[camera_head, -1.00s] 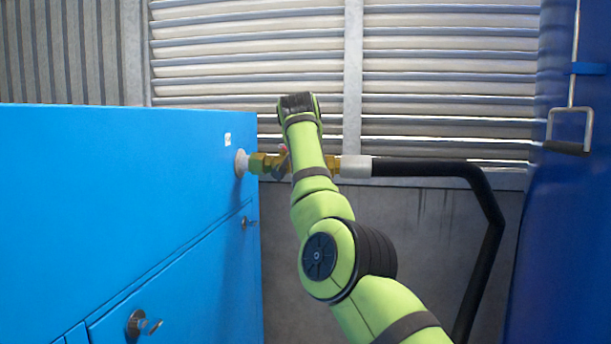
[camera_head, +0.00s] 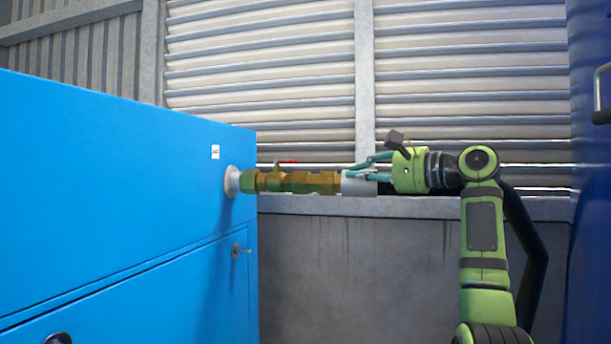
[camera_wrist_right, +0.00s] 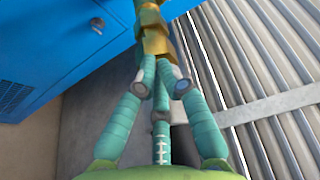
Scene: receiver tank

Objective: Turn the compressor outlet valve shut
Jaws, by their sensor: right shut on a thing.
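The outlet valve is a brass fitting (camera_head: 298,182) on a short pipe out of the blue compressor cabinet (camera_head: 110,190). Its small red lever (camera_head: 288,161) sits above the brass and points right, roughly along the pipe. A pale grey collar (camera_head: 358,186) joins the brass on its right. My right gripper (camera_head: 364,168) comes from the right with its teal fingers at this collar, shut on it, apart from the red lever. In the right wrist view the fingers (camera_wrist_right: 160,88) close together, with the brass fitting (camera_wrist_right: 153,30) beyond; the lever cannot be made out. My left gripper is not in view.
A black hose (camera_head: 530,240) hangs behind my right arm. A dark blue tank (camera_head: 592,200) stands at the right edge. Louvred panels (camera_head: 260,70) and a grey wall (camera_head: 330,270) close the back.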

